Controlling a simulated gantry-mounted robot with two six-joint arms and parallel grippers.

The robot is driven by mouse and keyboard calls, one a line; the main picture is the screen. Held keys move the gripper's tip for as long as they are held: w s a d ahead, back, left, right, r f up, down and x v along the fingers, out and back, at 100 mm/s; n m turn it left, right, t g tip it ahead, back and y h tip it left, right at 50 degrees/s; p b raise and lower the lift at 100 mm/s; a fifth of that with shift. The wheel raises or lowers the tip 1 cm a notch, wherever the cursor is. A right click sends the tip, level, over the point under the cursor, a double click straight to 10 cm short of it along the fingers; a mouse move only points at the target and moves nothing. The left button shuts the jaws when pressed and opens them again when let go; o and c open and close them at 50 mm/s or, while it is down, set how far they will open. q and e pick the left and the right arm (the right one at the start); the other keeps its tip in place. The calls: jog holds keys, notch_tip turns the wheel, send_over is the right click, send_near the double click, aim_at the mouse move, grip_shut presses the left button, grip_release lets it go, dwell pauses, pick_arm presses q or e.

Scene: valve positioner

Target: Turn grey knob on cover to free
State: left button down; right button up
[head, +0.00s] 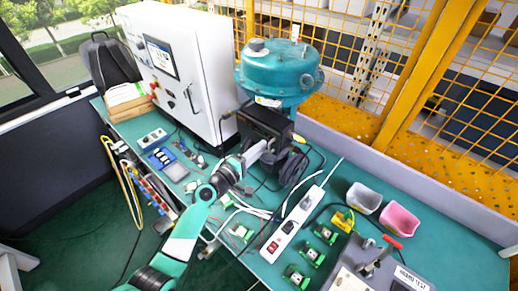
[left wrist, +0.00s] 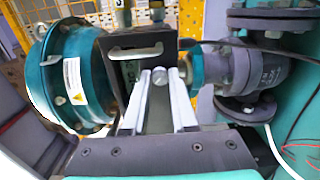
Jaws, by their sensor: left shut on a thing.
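The black positioner box (head: 265,124) with its cover sits below the teal actuator dome (head: 280,72). In the left wrist view the dark cover (left wrist: 125,72) lies ahead, with a pale handle-like bar (left wrist: 135,51) across it. The grey knob (left wrist: 160,77) is a small round piece on the cover. My left gripper (head: 260,150) reaches the front of the box. In the left wrist view, its two pale fingers (left wrist: 160,85) stand on either side of the knob and are shut on it. The knob's marks are too small to read. My right gripper is in neither view.
A white control cabinet (head: 184,75) stands left of the valve. A white power strip (head: 290,225), green modules (head: 312,252), a grey bin (head: 363,198) and a pink bin (head: 399,220) are on the teal bench to the right. Loose cables lie below my gripper.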

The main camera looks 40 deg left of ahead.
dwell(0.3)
pick_arm(q)
jog(key=c, duration=1)
grip_release()
jog(key=s+p, duration=0.1)
jog(key=s, duration=1)
jog(key=shift+s+d+p, duration=0.25)
jog(key=shift+s+p, duration=0.05)
jog(key=shift+p, duration=0.1)
